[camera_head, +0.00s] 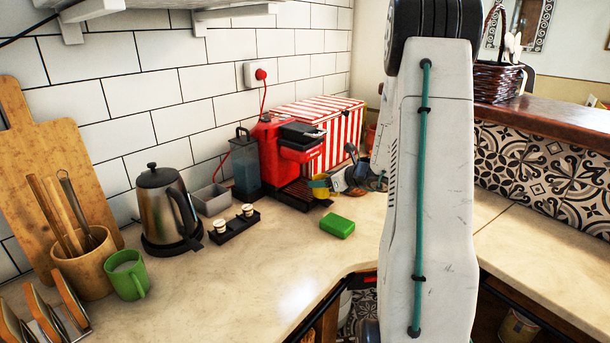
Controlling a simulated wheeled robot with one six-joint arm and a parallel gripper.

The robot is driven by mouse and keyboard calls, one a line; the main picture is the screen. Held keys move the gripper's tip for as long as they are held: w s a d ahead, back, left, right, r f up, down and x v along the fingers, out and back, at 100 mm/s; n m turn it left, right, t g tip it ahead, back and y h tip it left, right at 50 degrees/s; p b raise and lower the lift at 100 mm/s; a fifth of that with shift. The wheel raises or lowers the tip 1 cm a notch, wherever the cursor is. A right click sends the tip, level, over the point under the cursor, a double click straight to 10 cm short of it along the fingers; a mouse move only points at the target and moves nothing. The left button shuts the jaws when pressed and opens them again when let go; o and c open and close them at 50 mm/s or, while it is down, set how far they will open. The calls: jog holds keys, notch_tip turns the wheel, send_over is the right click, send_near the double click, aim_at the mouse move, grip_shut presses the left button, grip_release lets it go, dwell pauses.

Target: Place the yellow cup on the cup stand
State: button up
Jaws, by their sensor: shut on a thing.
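The yellow cup (322,189) is small in view, at the right front of the red coffee machine (283,155). My gripper (320,184) reaches in from the right, partly behind my own white arm, and is shut on the cup. The cup is beside the machine's dark slatted platform (297,196), which looks like the cup stand. I cannot tell whether the cup touches the platform. Part of the cup is hidden by the gripper.
A black tray (232,229) with small cups, a kettle (162,205) and a green mug (128,275) stand to the left. A red-striped box (325,122) is behind. The front middle counter is clear.

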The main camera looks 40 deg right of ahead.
jog(key=w, duration=0.5)
jog(key=w+a, duration=0.1)
jog(key=w, duration=0.1)
jog(key=shift+w+f, duration=0.1)
jog(key=shift+w, duration=0.15)
jog(key=shift+f, duration=0.2)
jog(key=o, duration=1)
jog(key=shift+r, duration=0.15)
jog(key=shift+s+r, duration=0.2)
jog(key=shift+s, duration=0.15)
jog(key=v, duration=1.1)
jog(key=shift+s, duration=0.2)
